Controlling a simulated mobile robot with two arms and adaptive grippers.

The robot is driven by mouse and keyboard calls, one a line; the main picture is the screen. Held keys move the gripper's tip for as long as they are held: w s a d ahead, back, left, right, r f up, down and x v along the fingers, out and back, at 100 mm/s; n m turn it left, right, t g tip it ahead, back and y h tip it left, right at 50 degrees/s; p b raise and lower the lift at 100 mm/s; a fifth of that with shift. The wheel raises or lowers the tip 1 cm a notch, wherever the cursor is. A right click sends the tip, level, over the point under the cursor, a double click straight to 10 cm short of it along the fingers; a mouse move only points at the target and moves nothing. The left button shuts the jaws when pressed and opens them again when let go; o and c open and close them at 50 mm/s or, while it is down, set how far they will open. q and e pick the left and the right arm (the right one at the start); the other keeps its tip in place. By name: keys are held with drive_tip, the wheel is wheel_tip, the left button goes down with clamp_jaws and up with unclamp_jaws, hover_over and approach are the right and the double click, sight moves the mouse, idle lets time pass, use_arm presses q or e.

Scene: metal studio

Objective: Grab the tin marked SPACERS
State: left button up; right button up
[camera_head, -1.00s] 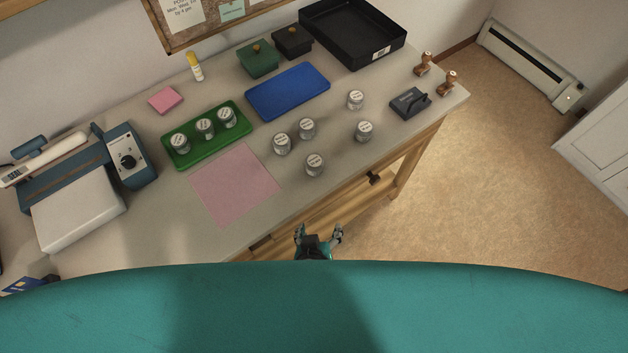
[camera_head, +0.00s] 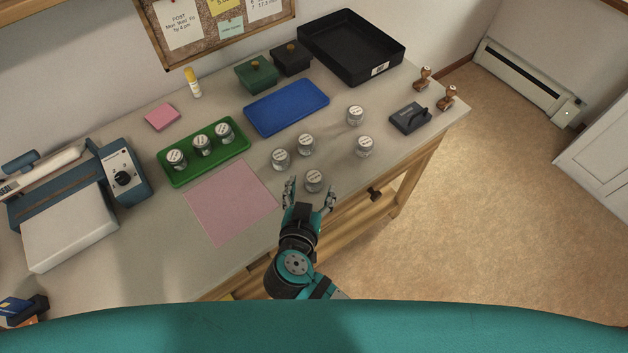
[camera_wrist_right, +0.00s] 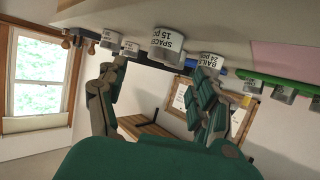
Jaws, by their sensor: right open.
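The SPACERS tin (camera_wrist_right: 168,40) is a small round tin with a white label reading "SPACE… 15 pc", in the right wrist view, which shows the bench tilted over. It stands between and beyond my open fingers. In the head view it appears to be the nearest tin (camera_head: 314,181), upright by the bench's front edge; its lid print is too small to read. My right gripper (camera_head: 311,190) is open and empty, its fingertips at either side of that tin's near side. I cannot tell whether they touch it. My left gripper is not in view.
A tin marked BAILS (camera_wrist_right: 210,62) stands close beside. Several other loose tins, such as one at the right (camera_head: 364,147), stand behind. A green tray (camera_head: 178,182) holds three tins. A pink sheet (camera_head: 230,200) lies left of the gripper. A blue tray (camera_head: 287,107) lies behind.

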sight(313, 180)
drive_tip(key=shift+f+b+x, duration=0.15)
drive_tip(key=shift+b+x, duration=0.3)
drive_tip(key=shift+x, duration=1.1)
drive_tip(key=shift+f+b+x, duration=0.15)
drive_tip(key=shift+b+x, duration=0.25)
drive_tip(key=shift+x, duration=1.15)
drive_tip(key=shift+s+a, duration=0.15)
drive_tip(key=shift+c, duration=0.2)
drive_tip(key=c, duration=1.3)
drive_tip(key=shift+o, duration=0.2)
drive_tip(key=shift+r, duration=0.1)
